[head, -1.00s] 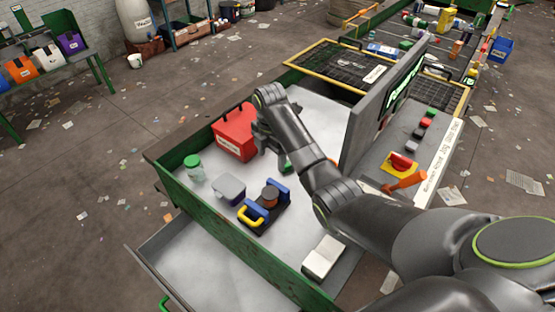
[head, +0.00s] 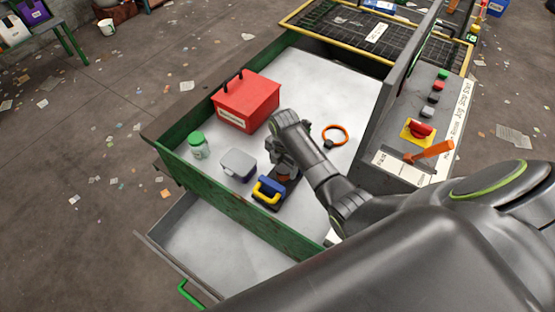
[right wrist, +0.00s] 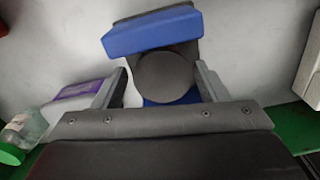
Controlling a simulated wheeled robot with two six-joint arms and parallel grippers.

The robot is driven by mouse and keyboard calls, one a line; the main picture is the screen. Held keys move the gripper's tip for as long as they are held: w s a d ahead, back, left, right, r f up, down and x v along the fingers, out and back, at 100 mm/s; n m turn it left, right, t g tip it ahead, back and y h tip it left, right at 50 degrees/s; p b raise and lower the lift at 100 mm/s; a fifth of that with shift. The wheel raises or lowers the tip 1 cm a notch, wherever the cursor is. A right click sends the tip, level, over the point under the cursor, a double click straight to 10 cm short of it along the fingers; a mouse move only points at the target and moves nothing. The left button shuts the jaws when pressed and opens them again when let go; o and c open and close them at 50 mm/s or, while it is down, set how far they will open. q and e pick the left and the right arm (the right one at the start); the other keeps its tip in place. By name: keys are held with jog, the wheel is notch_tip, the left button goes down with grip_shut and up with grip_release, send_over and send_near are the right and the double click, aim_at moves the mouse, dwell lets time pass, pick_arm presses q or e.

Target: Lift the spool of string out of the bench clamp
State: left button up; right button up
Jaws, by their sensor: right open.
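The bench clamp, with a blue jaw (head: 271,186) and a yellow handle (head: 265,197), sits on the pale bench top near its front edge. The spool of string (right wrist: 168,78) stands in the clamp; the right wrist view shows its round, grey-brown top beside the clamp's blue jaw (right wrist: 152,32). In the head view my right gripper mostly hides the spool. My right gripper (head: 284,172) is over the clamp. In the right wrist view its open fingers (right wrist: 162,80) stand on either side of the spool, with a gap on the left; contact on the right cannot be told.
A grey lidded box (head: 238,164) and a green-lidded jar (head: 198,146) stand left of the clamp. A red box (head: 247,101) is behind them. An orange ring (head: 335,135) lies right of my gripper. The bench has a raised green edge (head: 230,217).

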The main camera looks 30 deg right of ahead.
aim_at(282, 168)
jog(key=shift+f, duration=0.4)
jog(key=shift+s+d+r, duration=0.1)
jog(key=shift+s+r, duration=0.05)
jog(key=shift+c, duration=0.5)
jog(key=c, duration=0.7)
jog(key=shift+s+a+r, duration=0.2)
jog(key=shift+a, duration=0.2)
jog(key=shift+r, duration=4.25)
